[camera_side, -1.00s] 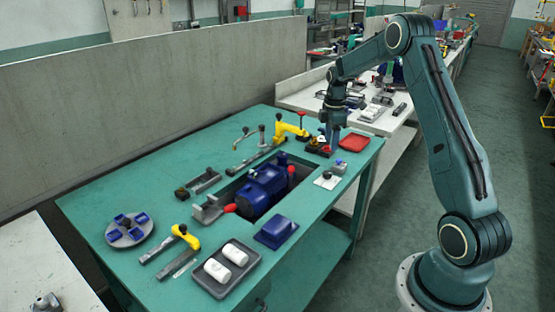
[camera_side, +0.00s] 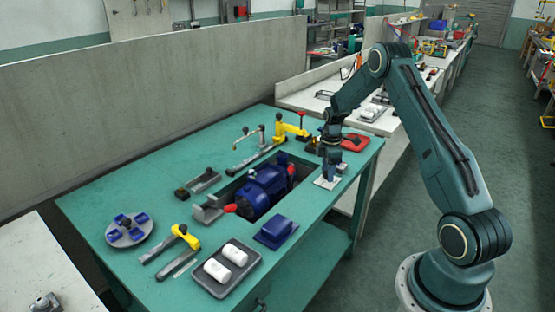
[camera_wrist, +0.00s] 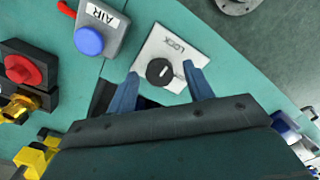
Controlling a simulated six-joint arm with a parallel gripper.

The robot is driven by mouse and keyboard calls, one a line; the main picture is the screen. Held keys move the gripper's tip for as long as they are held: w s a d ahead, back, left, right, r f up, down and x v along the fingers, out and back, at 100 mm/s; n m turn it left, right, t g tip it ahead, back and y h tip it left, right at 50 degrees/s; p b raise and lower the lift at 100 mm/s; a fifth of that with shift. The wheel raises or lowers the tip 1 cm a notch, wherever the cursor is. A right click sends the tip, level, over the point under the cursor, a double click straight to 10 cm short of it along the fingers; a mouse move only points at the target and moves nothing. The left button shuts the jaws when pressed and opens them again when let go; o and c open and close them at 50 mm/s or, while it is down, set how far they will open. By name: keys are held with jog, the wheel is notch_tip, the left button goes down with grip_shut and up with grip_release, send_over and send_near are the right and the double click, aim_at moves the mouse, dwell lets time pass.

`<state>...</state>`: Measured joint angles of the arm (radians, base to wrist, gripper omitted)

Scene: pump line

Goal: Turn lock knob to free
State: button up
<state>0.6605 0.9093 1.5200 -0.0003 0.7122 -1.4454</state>
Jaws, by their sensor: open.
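The lock knob (camera_wrist: 159,72) is a round black knob with a pale slot mark, set on a white plate (camera_wrist: 172,42) lettered LOCK. In the wrist view it lies between and just beyond the two blue fingers of my gripper (camera_wrist: 159,81). The fingers are apart with the knob in the gap, and I see no contact with it. In the side view my gripper (camera_side: 328,176) is low over the plate at the table's right side and hides the knob.
A grey AIR box (camera_wrist: 100,27) with a blue button and red lever is beside the plate. A red knob on a black block (camera_wrist: 22,68) with brass fittings is at the left. A blue pump (camera_side: 262,190) sits in the table's recess.

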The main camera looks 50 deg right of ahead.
jog(key=shift+f, duration=0.1)
jog(key=shift+c, duration=0.2)
jog(key=c, duration=0.9)
jog(key=shift+m, duration=0.3)
jog(key=m, duration=0.8)
jog(key=shift+m, duration=0.4)
jog(key=m, duration=0.8)
jog(key=shift+m, duration=0.3)
